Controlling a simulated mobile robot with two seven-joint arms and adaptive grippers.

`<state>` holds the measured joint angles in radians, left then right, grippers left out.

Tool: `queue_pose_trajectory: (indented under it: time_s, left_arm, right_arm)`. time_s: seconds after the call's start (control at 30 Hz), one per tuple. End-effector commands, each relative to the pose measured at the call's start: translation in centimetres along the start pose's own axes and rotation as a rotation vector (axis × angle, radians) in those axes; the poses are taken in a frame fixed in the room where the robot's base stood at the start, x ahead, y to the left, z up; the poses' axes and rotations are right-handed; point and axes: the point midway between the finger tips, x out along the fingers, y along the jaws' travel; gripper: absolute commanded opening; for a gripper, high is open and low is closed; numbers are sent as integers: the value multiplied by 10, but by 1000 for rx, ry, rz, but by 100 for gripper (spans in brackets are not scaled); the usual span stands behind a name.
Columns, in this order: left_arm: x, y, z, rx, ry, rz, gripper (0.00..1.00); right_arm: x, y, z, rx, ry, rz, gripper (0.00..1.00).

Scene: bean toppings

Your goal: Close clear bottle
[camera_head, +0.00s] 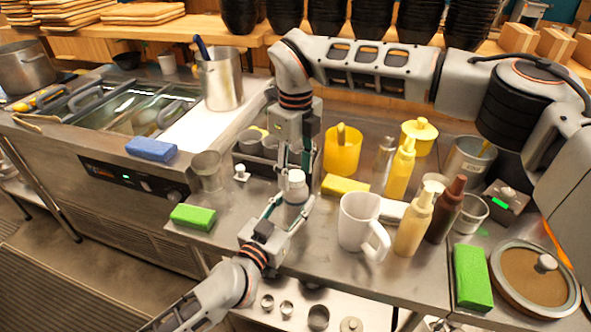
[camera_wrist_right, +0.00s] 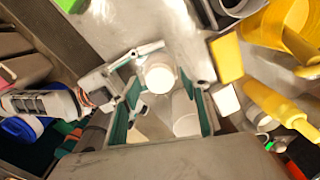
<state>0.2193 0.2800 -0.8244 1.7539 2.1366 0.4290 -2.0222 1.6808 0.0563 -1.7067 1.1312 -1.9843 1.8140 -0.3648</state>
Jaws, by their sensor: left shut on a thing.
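The clear bottle (camera_head: 295,212) stands upright on the counter, with a white cap (camera_head: 296,178) at its top; I cannot tell whether the cap is tight. My left gripper (camera_head: 287,207) is shut on the bottle's body, low and from the left. The cap also shows in the right wrist view (camera_wrist_right: 160,76). My right gripper (camera_head: 294,170) points down right over the cap. In the right wrist view its fingers stand apart, with the cap between or just beyond the tips and a gap visible beside it. The bottle's lower body is partly hidden by my left fingers.
A white mug (camera_head: 357,222) stands close to the right, with sauce bottles (camera_head: 413,222) beyond it. A yellow sponge (camera_head: 345,186) and a yellow container (camera_head: 342,152) are behind. A clear container (camera_head: 208,172) and a green sponge (camera_head: 193,217) are left. The counter's front edge is near.

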Motion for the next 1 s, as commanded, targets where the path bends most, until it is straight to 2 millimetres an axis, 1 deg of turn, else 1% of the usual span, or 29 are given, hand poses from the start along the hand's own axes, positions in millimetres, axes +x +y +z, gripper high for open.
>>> queue_pose_trajectory:
  time_s: [0.3,0.43,0.57,0.8,0.9,1.0]
  left_arm:
    - [0,0,1,0,-1,0,0]
    - [0,0,1,0,-1,0,0]
    - [0,0,1,0,-1,0,0]
    - [0,0,1,0,-1,0,0]
    - [0,0,1,0,-1,0,0]
    - [0,0,1,0,-1,0,0]
  right_arm:
    - [-1,0,0,0,0,0,48]
    - [-9,0,0,0,-2,-2,48]
    - [-29,0,1,0,-2,-3,48]
    - [-78,0,0,1,-2,-3,48]
    - [-96,0,0,2,-3,-2,48]
    - [-108,0,0,0,-1,-2,48]
